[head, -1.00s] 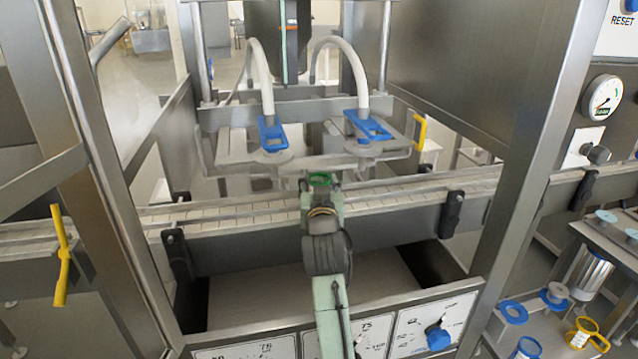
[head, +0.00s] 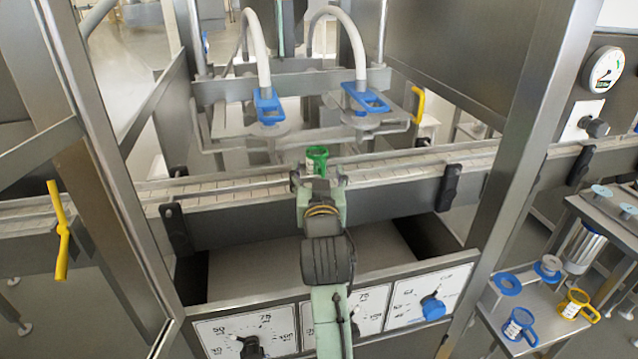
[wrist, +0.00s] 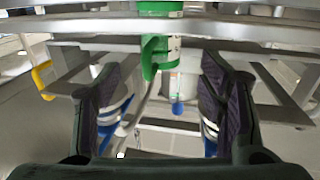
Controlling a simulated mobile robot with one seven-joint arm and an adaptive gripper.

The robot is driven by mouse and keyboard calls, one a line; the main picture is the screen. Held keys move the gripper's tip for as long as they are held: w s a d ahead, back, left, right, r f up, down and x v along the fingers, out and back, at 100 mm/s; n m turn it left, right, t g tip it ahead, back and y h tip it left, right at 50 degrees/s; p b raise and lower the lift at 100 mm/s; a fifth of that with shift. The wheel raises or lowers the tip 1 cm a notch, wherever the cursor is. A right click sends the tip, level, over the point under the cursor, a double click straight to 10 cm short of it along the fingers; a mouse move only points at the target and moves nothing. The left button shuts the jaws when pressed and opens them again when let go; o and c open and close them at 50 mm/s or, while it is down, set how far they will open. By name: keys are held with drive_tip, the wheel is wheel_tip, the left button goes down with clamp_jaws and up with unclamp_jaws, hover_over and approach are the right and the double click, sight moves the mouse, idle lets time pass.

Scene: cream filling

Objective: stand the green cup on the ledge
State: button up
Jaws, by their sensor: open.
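The green cup (head: 317,157) stands upright on the pale conveyor ledge (head: 395,180), below and between the two filling nozzles. It has a light band on its side. In the wrist view the cup (wrist: 161,46) shows at the top middle, with its green handle towards me. My gripper (head: 318,182) is open and empty, on the near side of the cup. In the wrist view its fingers (wrist: 162,90) are spread wide, with a gap between them and the cup. The near part of the cup's base is partly hidden by my gripper in the head view.
Blue-clipped nozzles (head: 268,107) with white hoses hang above and behind the conveyor. Metal posts stand left and right. A side table (head: 500,325) at the right holds a blue cup (head: 519,326) and a yellow cup (head: 575,304). A dial panel (head: 245,334) lies below.

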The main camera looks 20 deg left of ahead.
drive_tip(key=shift+v, duration=2.3)
